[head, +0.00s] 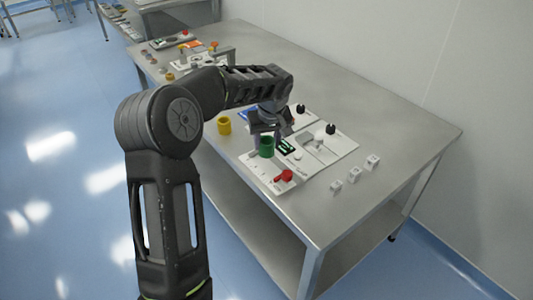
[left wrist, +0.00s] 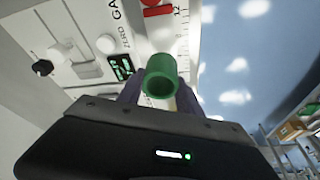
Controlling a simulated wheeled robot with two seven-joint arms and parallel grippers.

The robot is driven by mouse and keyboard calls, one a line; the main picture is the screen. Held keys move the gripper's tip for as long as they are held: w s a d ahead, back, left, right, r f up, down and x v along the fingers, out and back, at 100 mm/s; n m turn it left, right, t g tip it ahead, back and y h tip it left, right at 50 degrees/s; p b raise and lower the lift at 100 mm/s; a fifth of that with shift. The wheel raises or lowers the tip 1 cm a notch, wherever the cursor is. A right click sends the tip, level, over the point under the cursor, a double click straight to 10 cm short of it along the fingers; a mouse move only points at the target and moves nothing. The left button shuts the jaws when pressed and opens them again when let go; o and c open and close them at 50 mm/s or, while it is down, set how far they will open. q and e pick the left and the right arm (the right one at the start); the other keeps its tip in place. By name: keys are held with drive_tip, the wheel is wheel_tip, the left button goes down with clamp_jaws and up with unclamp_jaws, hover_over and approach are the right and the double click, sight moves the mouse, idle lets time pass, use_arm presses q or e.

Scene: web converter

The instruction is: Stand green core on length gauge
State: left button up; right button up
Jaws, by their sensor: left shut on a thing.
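The green core (head: 266,146) is a short upright tube at the left part of the white length gauge (head: 258,174). My left gripper (head: 267,132) reaches down over the core and is shut on it. In the left wrist view the green core (left wrist: 161,76) sits between the fingers, its open end toward the camera. The gauge (left wrist: 176,36) lies behind it, with printed scale marks and a red part (left wrist: 158,10). I cannot tell whether the core's lower end touches the gauge. My right gripper is not in view.
A yellow core (head: 224,125) stands on the steel table (head: 370,120) left of the gauge. Panels with black knobs (head: 331,128) lie behind it. Several small white blocks (head: 354,174) stand to the right.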

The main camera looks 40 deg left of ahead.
use_arm(q)
drive_tip(key=shift+f+p, duration=0.3)
drive_tip(key=shift+f, duration=2.2)
drive_tip(key=shift+f+b, duration=0.2)
drive_tip(key=shift+b, duration=0.1)
drive_tip(key=o, duration=1.3)
drive_tip(key=shift+r, duration=0.1)
drive_tip(key=shift+o, duration=0.2)
drive_tip(key=shift+r, duration=0.1)
drive_tip(key=v, duration=1.2)
